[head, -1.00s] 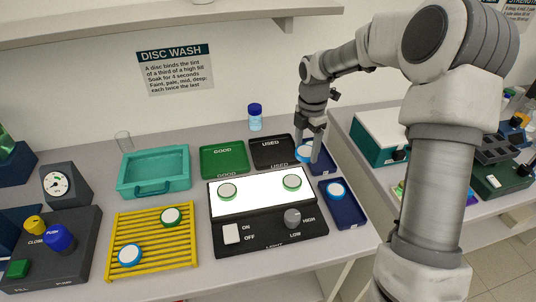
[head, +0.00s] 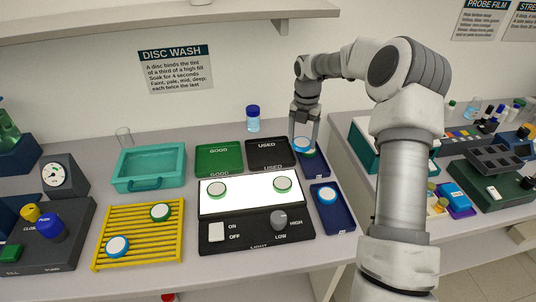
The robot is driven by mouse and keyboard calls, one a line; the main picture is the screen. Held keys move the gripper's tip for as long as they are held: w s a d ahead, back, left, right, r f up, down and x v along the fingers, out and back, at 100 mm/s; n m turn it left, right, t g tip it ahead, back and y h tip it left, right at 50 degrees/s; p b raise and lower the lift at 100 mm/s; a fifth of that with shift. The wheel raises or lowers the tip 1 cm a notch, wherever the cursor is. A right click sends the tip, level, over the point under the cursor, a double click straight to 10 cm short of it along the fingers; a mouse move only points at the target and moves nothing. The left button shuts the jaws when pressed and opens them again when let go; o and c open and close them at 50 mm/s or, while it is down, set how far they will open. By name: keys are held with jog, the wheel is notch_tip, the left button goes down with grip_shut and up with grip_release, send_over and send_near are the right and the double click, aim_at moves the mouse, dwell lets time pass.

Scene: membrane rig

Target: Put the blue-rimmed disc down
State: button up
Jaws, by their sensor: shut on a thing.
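My gripper (head: 304,138) is shut on a blue-rimmed disc (head: 301,144) at the upper blue tray (head: 317,171), right of the black USED tray. A green-edged thing (head: 309,153), likely another disc, shows just below the held disc; whether they touch I cannot tell. Another blue-rimmed disc (head: 327,195) lies in the lower blue tray (head: 338,218). A third blue-rimmed disc (head: 117,247) lies on the yellow rack (head: 140,233).
Green-rimmed discs lie on the lit panel (head: 250,191) and the rack. The green GOOD tray (head: 219,158) and black USED tray (head: 268,153) look empty. A blue-capped jar (head: 253,119) stands behind them. A teal basin (head: 150,168) is at left.

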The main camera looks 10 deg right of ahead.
jog(key=p, duration=0.1)
send_over(271, 160)
notch_tip(271, 160, down, 7)
jog(key=shift+w+r, duration=0.1)
jog(key=shift+r, duration=0.1)
jog(key=shift+f+p, duration=0.5)
jog(key=shift+f, duration=1.4)
jog(key=shift+f, duration=0.25)
jog(key=o, duration=1.3)
jog(key=shift+r, duration=0.1)
